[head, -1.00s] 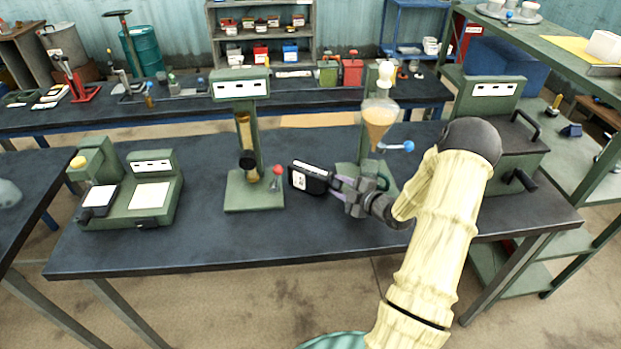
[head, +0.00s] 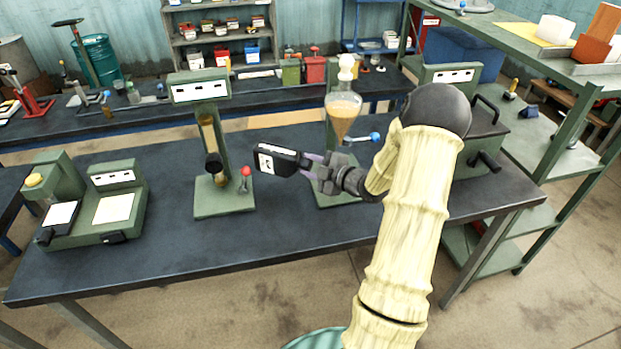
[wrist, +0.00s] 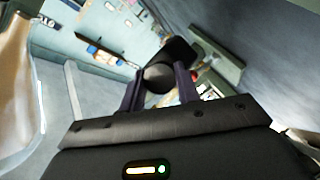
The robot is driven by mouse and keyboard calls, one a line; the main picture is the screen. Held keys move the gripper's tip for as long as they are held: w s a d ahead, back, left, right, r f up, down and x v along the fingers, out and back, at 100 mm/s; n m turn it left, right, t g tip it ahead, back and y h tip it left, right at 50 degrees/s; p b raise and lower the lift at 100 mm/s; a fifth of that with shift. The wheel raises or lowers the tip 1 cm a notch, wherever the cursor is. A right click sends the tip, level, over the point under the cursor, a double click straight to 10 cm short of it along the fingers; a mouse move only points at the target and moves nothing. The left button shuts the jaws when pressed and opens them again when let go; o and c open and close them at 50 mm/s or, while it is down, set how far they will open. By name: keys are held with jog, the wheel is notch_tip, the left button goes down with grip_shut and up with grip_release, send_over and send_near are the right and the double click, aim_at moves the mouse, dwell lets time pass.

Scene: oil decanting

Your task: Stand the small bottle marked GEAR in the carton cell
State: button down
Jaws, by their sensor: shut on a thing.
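My gripper (head: 314,165) is shut on a small black bottle (head: 278,160) with a white label, held tilted on its side above the dark bench. The label's marking is too small to read, so I cannot tell whether it says GEAR. In the wrist view the dark bottle (wrist: 178,52) sits between the two fingers of my gripper (wrist: 160,88), its rounded grey end towards the camera. I cannot make out a carton with cells in either view.
The bench (head: 150,262) carries a green scale (head: 92,208), a green stand (head: 224,200) with a red-knobbed lever, a funnel (head: 343,112) of amber liquid and a green handled machine (head: 480,140). A green shelf (head: 520,52) stands right. The bench front is clear.

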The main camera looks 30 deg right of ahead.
aim_at(296, 151)
jog(key=shift+r, duration=1.8)
